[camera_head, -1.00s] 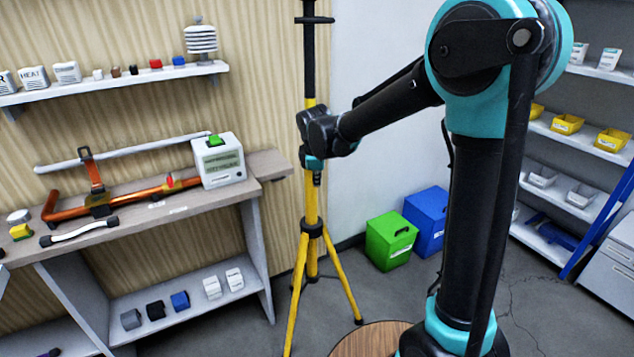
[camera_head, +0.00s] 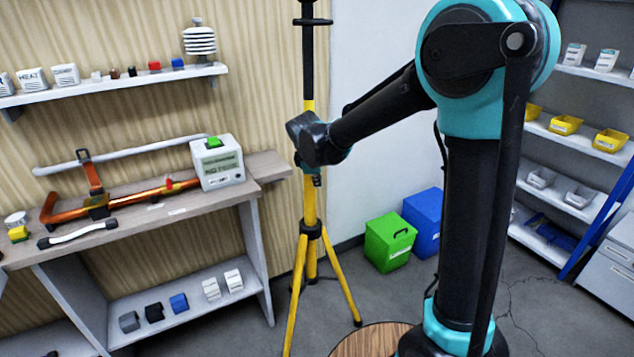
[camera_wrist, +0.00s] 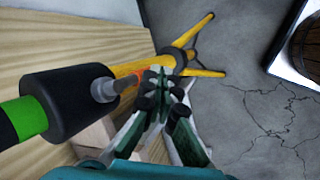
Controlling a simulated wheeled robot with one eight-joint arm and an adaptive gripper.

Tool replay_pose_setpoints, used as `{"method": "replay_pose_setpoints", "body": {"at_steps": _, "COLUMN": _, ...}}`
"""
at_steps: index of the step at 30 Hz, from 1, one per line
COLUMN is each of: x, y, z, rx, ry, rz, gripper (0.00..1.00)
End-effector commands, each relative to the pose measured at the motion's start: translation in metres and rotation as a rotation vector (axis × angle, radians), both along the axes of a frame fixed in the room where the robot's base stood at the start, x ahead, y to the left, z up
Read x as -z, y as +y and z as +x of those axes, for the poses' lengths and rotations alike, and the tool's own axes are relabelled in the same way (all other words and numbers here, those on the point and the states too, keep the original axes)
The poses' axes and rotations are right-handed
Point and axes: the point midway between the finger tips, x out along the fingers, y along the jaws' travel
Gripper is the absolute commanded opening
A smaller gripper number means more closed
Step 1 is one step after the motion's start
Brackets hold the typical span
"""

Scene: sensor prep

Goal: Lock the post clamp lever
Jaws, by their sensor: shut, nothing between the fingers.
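The yellow tripod post (camera_head: 310,205) stands upright in front of the panelled wall, with a black upper section. In the wrist view the post (camera_wrist: 133,68) runs toward its spread legs. A thick black cylinder (camera_wrist: 70,105) with a green band (camera_wrist: 24,117) fills the left side, and a grey stub (camera_wrist: 103,90) sticks out of it. A small orange-red piece (camera_wrist: 136,77), possibly the clamp lever, lies by the post beside my fingertips. My gripper (camera_wrist: 160,90) is shut and empty, close to the post. Whether it touches the orange-red piece cannot be told. The head view mostly hides the clamp behind my wrist.
A workbench (camera_head: 265,165) with orange pipework and a white box (camera_head: 218,165) stands left of the tripod. Green (camera_head: 390,242) and blue (camera_head: 424,222) bins sit on the floor to its right. Shelves (camera_head: 585,140) line the far right. Tripod legs spread across the floor.

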Motion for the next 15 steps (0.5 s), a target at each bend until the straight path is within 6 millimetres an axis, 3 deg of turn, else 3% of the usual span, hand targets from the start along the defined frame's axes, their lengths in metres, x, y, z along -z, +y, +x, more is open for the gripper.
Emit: {"method": "replay_pose_setpoints", "body": {"at_steps": 15, "x": 0.0019, "y": -0.0032, "z": 0.0027, "rx": -0.002, "ry": -0.087, "rz": -0.125, "gripper": 0.0}}
